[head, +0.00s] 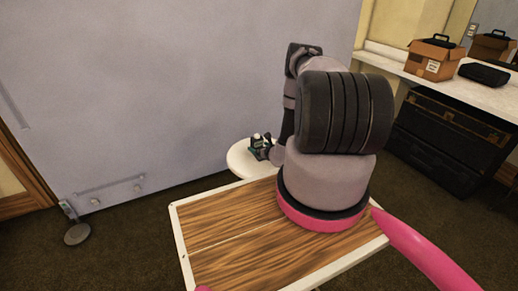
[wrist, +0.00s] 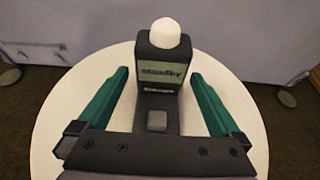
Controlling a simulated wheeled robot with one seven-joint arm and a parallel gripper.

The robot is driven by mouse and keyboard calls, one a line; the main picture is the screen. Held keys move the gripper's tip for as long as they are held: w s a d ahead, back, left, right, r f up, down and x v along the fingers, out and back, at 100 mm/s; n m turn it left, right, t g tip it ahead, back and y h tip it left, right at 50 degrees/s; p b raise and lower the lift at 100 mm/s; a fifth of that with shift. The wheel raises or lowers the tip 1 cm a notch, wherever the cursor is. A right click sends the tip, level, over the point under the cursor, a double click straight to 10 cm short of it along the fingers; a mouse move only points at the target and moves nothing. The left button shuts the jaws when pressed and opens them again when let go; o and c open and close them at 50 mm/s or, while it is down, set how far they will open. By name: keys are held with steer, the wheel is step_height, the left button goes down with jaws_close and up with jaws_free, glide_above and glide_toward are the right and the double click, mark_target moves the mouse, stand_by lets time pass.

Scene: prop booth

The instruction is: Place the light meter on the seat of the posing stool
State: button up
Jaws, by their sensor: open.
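The light meter (wrist: 160,82) is a dark block with a white dome on top and a greenish display reading "standby". In the wrist view it is over the round white seat of the posing stool (wrist: 58,130) and appears to rest on it. My gripper (wrist: 160,76) is open, with one teal finger on each side of the meter and a visible gap to both. In the head view the stool seat (head: 240,161) is partly hidden by my arm. My gripper (head: 261,150) shows small at the seat, and the meter is hard to make out there.
A grey wall (head: 180,80) stands behind the stool. At the right, a white counter (head: 400,67) holds a cardboard box (head: 431,60) and a black case (head: 484,74), with a dark trunk (head: 450,130) below. A round-based stand (head: 77,234) is on the carpet at left.

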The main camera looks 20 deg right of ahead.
steer(key=v, duration=1.1)
steer(key=shift+s+r, duration=0.15)
steer(key=shift+s, duration=0.2)
steer(key=w+a+r+n+y, duration=0.3)
steer(key=w+a+r, duration=0.1)
steer(key=r, duration=0.5)
steer(key=w+a+r+n+y, duration=0.3)
steer(key=w+r, duration=0.1)
steer(key=r, duration=0.4)
steer(key=s+a+r+n+g+y, duration=0.1)
steer(key=a+r+n+g+y, duration=0.25)
steer(key=a+r, duration=0.45)
steer(key=s+a+r+n+g+y, duration=0.25)
steer(key=a+r+n, duration=0.2)
steer(key=r, duration=0.75)
steer(key=s+a+r+n+g+h, duration=0.1)
steer(key=s+a+r+n+g, duration=0.2)
steer(key=s+r+n, duration=0.3)
steer(key=s+a+r+n+g+h, duration=0.1)
steer(key=s+a+r+n+g, duration=0.2)
steer(key=s+r, duration=0.45)
steer(key=s+d+r+n+t+h, duration=0.2)
steer(key=s+d+r+n+h, duration=0.1)
steer(key=s, duration=0.5)
steer(key=s+d+r+n+t+h, duration=0.3)
steer(key=s+r+n+h, duration=0.2)
steer(key=s+r, duration=0.2)
steer(key=shift+s+d+r+t, duration=0.3)
steer(key=shift+s+r, duration=0.1)
steer(key=shift+r, duration=0.15)
